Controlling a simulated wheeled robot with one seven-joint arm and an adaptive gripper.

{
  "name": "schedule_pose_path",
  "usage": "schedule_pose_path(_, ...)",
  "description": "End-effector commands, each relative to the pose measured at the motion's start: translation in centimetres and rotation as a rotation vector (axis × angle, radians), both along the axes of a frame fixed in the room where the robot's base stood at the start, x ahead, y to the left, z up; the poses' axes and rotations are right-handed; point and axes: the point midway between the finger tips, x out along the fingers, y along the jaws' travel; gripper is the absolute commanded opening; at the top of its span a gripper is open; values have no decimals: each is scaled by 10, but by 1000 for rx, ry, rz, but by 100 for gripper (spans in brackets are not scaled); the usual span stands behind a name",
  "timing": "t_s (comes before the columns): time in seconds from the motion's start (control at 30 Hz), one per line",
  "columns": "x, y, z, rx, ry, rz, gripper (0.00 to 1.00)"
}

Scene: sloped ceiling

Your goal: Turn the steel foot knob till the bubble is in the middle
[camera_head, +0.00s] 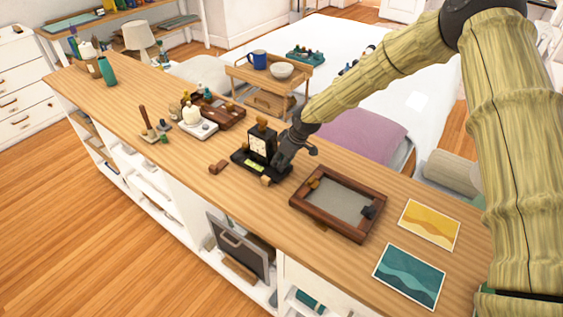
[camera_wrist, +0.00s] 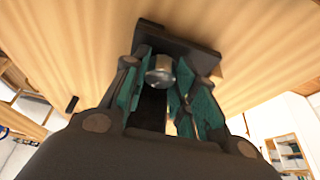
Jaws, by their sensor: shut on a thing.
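A dark clock-like stand with a white dial (camera_head: 260,144) stands upright on the wooden counter. A yellow-green bubble vial (camera_head: 254,166) lies on its dark base (camera_head: 240,160); the bubble is too small to make out. My gripper (camera_head: 284,158) is at the right side of the base and hides part of it. In the wrist view the steel foot knob (camera_wrist: 160,70) sits between the two teal-padded fingers of my gripper (camera_wrist: 162,85), which are shut on it. The knob is beside the black base (camera_wrist: 180,45).
A wooden-framed tray (camera_head: 338,203) lies to the right, with yellow (camera_head: 429,224) and teal (camera_head: 409,275) pictures beyond it. A small brown wooden piece (camera_head: 218,167) lies left of the stand. A white scale-like object (camera_head: 197,127) and a brown box (camera_head: 222,115) stand further left.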

Motion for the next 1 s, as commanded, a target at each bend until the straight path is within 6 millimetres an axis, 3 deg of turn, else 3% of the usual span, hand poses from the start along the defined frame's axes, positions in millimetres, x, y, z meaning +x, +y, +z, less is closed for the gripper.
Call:
schedule_pose_path(0.47,1,-1,2,0,-3,39,4)
schedule_pose_path(0.5,1,-1,2,0,-3,39,35)
schedule_pose_path(0.6,1,-1,2,0,-2,38,49)
schedule_pose_path(1.0,0,-2,6,1,-2,39,49)
